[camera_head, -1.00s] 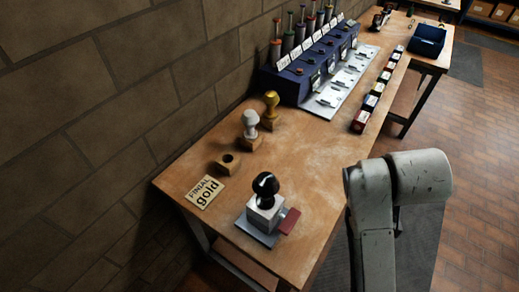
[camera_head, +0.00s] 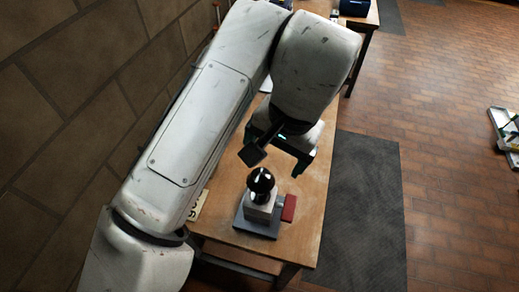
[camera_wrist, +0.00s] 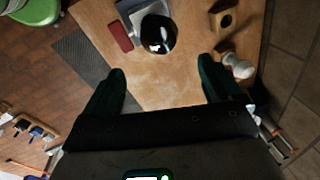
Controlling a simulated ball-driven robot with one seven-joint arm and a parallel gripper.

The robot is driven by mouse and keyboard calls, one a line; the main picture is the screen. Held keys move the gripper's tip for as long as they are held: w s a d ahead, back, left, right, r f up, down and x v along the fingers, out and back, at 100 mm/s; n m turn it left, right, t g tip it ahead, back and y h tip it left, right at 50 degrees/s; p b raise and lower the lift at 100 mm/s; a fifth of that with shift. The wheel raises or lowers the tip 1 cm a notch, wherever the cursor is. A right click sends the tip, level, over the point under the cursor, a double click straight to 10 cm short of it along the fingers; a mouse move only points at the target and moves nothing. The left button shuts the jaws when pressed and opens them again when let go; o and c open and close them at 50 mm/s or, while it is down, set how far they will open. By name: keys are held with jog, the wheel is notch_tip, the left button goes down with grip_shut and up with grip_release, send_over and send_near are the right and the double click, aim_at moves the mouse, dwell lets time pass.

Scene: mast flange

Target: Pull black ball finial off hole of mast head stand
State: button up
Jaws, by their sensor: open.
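The black ball finial (camera_head: 261,181) sits on top of the pale block of the mast head stand (camera_head: 244,222), which has a grey base plate. In the wrist view the ball (camera_wrist: 158,34) shows from above and hides most of the block beneath it. My gripper (camera_head: 277,160) is open and empty, with its dark fingers spread above and just beyond the ball in the head view. In the wrist view the fingertips (camera_wrist: 162,68) stand apart, with the ball ahead of the gap between them and not touched.
A red block (camera_head: 289,208) is at the stand's right side. In the wrist view, a wooden block with a hole (camera_wrist: 223,20) and a white finial (camera_wrist: 239,66) stand to the right. My arm hides much of the table. A wall (camera_head: 70,80) borders the left side.

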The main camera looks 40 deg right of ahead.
aim_at(260, 181)
jog(key=shift+s+a+f, duration=0.1)
jog(key=shift+a, duration=0.4)
jog(key=shift+a+f, duration=0.1)
jog(key=shift+f, duration=0.15)
jog(key=f, duration=0.3)
jog(key=w+f, duration=0.1)
jog(key=f, duration=0.2)
jog(key=w+f, duration=0.1)
jog(key=f, duration=0.3)
jog(key=shift+a+p, duration=0.35)
jog(key=shift+p, duration=0.05)
jog(key=c, duration=1.2)
jog(key=shift+r, duration=0.15)
